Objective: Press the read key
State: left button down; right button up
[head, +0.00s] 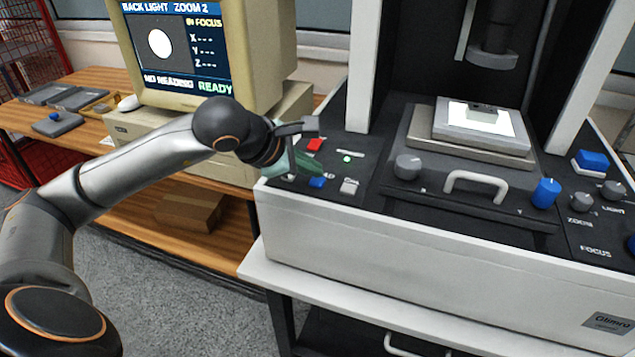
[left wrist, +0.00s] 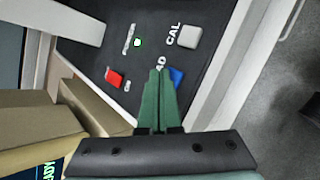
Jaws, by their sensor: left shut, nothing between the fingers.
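The read key is a blue key (head: 317,182) on the black panel at the left end of the machine. In the left wrist view the blue key (left wrist: 178,77) is partly hidden behind my fingertips, beside a label of which only the end shows. My left gripper (head: 319,170) is shut and empty, its green fingers pointing down at the panel close to the blue key. In the left wrist view the fingertips of the left gripper (left wrist: 160,72) overlap the key's edge; I cannot tell whether they touch it. My right gripper is not in view.
A red key (head: 315,144), a grey CAL key (head: 349,186) and a lit green lamp (head: 347,159) sit near the blue key. The monitor (head: 180,50) shows "NO READING" and "READY". A white machine column (head: 365,70) rises behind the panel. A grey knob (head: 407,167) stands to the right.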

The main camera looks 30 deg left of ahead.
aim_at(312, 183)
pick_arm(q)
jog(key=shift+f+b, duration=0.5)
dwell(0.8)
dwell(0.4)
jog(key=shift+r+p, duration=0.45)
jog(key=shift+r, duration=0.35)
jog(key=shift+r+p, duration=1.85)
jog(key=shift+r, duration=0.7)
